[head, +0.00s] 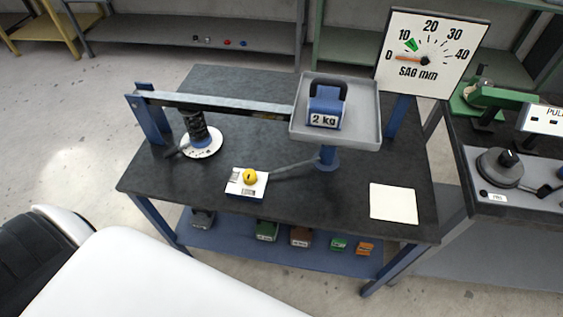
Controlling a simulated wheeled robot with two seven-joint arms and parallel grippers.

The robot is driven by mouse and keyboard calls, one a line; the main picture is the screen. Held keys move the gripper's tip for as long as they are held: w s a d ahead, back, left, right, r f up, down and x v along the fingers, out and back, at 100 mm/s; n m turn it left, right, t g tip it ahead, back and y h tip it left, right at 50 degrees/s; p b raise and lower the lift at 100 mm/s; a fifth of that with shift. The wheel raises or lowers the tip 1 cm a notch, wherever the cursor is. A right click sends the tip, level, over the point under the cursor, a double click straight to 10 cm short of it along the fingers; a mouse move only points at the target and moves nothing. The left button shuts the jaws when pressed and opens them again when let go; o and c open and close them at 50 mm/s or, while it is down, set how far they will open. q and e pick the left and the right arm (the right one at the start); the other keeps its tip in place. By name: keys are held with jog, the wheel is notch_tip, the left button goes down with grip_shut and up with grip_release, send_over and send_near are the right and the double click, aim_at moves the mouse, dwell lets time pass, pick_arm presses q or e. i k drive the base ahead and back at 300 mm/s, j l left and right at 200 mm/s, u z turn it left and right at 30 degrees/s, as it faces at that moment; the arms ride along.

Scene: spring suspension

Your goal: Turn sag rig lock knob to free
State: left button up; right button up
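The lock knob (249,176) is a small yellow knob on a white labelled plate (235,187) near the front edge of the dark bench. The labels are too small to read, so I cannot tell its setting. The sag rig's grey beam (215,103) runs from a blue post at the left to a grey tray (364,132). A blue 2 kg weight (325,108) sits in the tray. A dark spring (194,126) stands on a white disc under the beam. The sag dial (429,55) has its orange pointer near 0 and a green mark near 10. Neither gripper is in view.
A blank white card (393,203) lies at the bench's right front. Several weights, including a green one (267,230), sit on the blue lower shelf (225,238). Another bench with a round device (499,168) stands at the right. The bench top around the knob is mostly clear.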

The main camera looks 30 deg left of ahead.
aim_at(250, 177)
jog(key=u, duration=1.1)
